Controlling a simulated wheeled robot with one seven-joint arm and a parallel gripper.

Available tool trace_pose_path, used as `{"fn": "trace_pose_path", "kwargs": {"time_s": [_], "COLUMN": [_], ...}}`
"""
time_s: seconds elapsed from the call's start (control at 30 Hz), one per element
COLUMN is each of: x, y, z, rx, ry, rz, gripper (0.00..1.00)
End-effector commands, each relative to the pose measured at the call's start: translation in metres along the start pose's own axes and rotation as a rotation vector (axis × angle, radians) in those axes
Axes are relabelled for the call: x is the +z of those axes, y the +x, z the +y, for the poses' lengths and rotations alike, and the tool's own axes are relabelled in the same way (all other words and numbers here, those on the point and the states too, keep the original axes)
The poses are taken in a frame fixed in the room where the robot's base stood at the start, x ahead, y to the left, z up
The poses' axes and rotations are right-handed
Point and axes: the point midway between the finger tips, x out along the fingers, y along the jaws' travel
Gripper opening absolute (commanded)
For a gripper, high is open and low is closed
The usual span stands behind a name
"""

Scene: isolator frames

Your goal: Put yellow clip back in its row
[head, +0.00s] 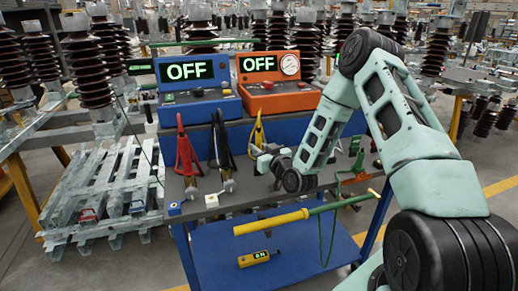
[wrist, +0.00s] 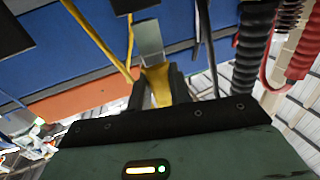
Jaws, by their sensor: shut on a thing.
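The yellow clip (head: 257,131) is upright at the cart's rear, in front of the orange box. My gripper (head: 264,157) is at the yellow clip's lower part, and the arm comes in from the right. In the wrist view, my gripper (wrist: 158,92) is shut on the yellow clip (wrist: 157,76), which sits between the dark fingers. The red clip (head: 186,150) and black clip (head: 221,147) stand in line to its left on the grey cart top (head: 240,188). A green clip (head: 355,163) is to the right, partly behind the arm. Whether the yellow clip touches the top is hidden.
A blue box (head: 198,88) and an orange box (head: 272,80), both reading OFF, stand behind the clips. A yellow-green pole (head: 272,221) crosses the cart's front. A yellow handheld device (head: 258,258) lies on the lower blue shelf. Grey pallets (head: 105,190) are at left.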

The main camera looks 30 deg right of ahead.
Motion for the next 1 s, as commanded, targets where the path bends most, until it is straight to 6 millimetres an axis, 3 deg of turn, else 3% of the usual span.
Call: {"fn": "trace_pose_path", "kwargs": {"time_s": [0.5,0.53,0.6,0.63,1.0], "x": [0.013,0.013,0.012,0.012,0.014], "y": [0.000,0.000,0.000,0.000,-0.006], "z": [0.000,0.000,0.000,0.000,0.000], "rx": [0.000,0.000,0.000,0.000,0.000], "ry": [-0.001,-0.001,-0.001,0.000,0.000], "rz": [0.002,0.002,0.002,0.002,-0.001], "gripper": [0.00,0.23,0.42,0.45,0.45]}}
